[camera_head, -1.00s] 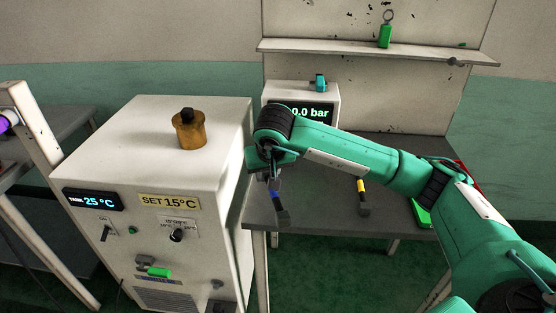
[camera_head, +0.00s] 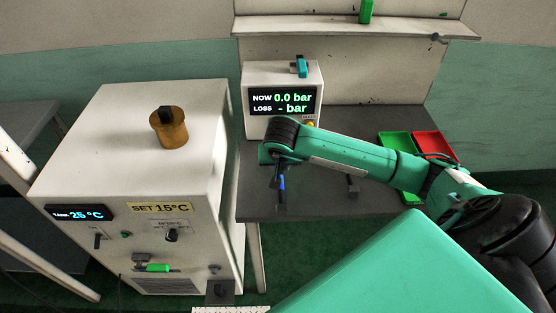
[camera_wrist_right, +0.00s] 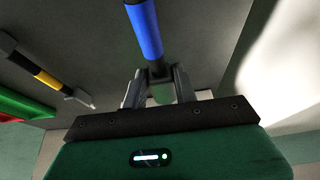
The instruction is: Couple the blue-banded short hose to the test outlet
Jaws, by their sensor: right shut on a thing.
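The blue-banded short hose (camera_head: 282,183) is at the left part of the grey table in the head view, partly hidden by my right gripper (camera_head: 276,172). In the right wrist view its bright blue band (camera_wrist_right: 146,30) runs up from my right gripper (camera_wrist_right: 158,92), whose fingers are shut on the dark end of the hose. Whether the hose touches the table is not clear. The tester box (camera_head: 235,0) is not where the outlet can be made out; my right wrist covers part of the box's lower front. My left gripper is not in view.
The tester (camera_head: 252,78) reads 0.0 bar. A yellow-banded hose (camera_wrist_right: 48,80) lies on the table. Green (camera_head: 397,143) and red (camera_head: 432,143) trays are at the right. A white cabinet (camera_head: 120,130) stands left, carrying a brass-coloured pot (camera_head: 168,130).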

